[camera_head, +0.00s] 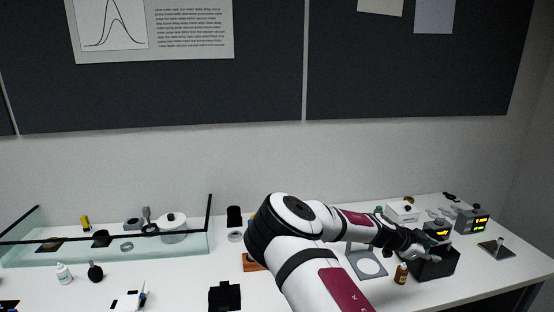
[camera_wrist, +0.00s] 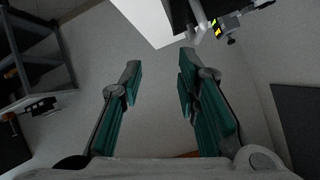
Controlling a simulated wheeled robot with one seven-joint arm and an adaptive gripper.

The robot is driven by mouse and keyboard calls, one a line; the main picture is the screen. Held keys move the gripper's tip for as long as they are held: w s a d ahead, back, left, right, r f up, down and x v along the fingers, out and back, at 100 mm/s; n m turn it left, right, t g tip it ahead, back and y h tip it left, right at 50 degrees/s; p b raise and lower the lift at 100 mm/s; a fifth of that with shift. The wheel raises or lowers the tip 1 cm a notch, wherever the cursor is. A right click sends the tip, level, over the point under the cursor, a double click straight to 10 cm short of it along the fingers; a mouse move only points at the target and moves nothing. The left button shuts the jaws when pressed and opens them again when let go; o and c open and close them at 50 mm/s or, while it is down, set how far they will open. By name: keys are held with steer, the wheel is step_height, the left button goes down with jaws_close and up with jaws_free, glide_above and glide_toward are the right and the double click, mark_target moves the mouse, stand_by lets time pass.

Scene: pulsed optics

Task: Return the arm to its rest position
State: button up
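My arm reaches from the bottom middle toward the right side of the bench in the head view. My gripper (camera_head: 424,253) is at its end, over or beside a black open box (camera_head: 436,268); the exact gap cannot be told. In the wrist view my gripper (camera_wrist: 157,85) has its two teal-padded fingers spread apart, with nothing between them. The wrist picture is turned, and the wall fills most of it.
The white bench (camera_head: 190,285) holds a small brown bottle (camera_head: 401,274), a grey plate with a round disc (camera_head: 369,263) and display boxes (camera_head: 472,221) near my gripper. A glass-walled enclosure (camera_head: 100,256) stands at left. Dark panels (camera_head: 420,75) hang on the wall.

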steer(key=s+a+r+n+t+y, duration=0.1)
steer(key=s+a+r+n+y, duration=0.3)
steer(key=s+a+r+n, duration=0.3)
steer(key=s+a+r+n+t+y, duration=0.1)
steer(key=s+a+r+n+y, duration=0.3)
steer(key=s+a+r, duration=0.6)
steer(key=s+a+r+n+t+y, duration=0.1)
steer(key=s+a+r+n+y, duration=0.2)
steer(key=s+a+r+n, duration=0.6)
steer(key=s+a, duration=0.2)
steer(key=s, duration=0.7)
steer(key=shift+s+a+r+n+y, duration=0.2)
steer(key=shift+s+a+n+y, duration=0.1)
steer(key=shift+s+y, duration=0.1)
